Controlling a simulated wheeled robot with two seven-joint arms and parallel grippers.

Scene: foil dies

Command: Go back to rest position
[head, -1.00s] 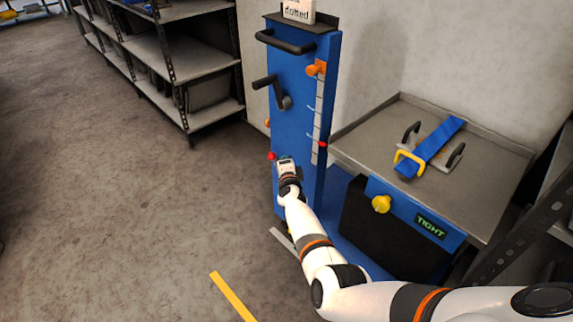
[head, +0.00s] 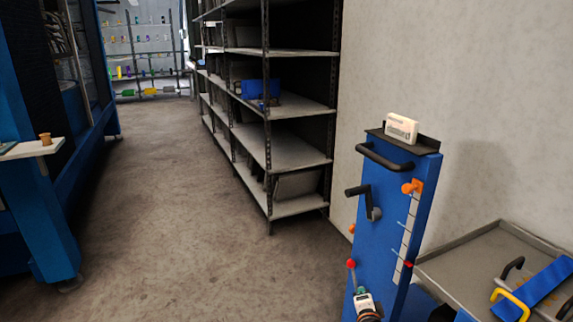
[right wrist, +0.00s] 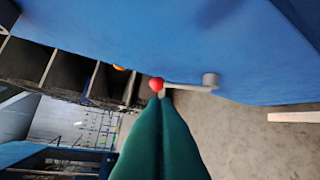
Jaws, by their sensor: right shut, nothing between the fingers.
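My right gripper (head: 357,288) shows at the bottom of the head view, low in front of the blue upright panel (head: 394,232). In the right wrist view its two green fingers (right wrist: 161,97) are pressed together with nothing between them. A red ball knob (right wrist: 156,85) on a short grey lever (right wrist: 188,87) appears right at the fingertips; I cannot tell whether they touch. The knob (head: 351,264) also shows just above the gripper in the head view. Most of my right arm is below the picture. My left gripper is not in view.
The panel carries a black crank (head: 362,200), an orange knob (head: 412,187) and a top handle. A grey tray bench (head: 480,256) with a blue strap stands at right. Shelving (head: 285,150) lines the wall. The floor (head: 180,240) at left is clear; a blue machine frame (head: 40,215) borders it.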

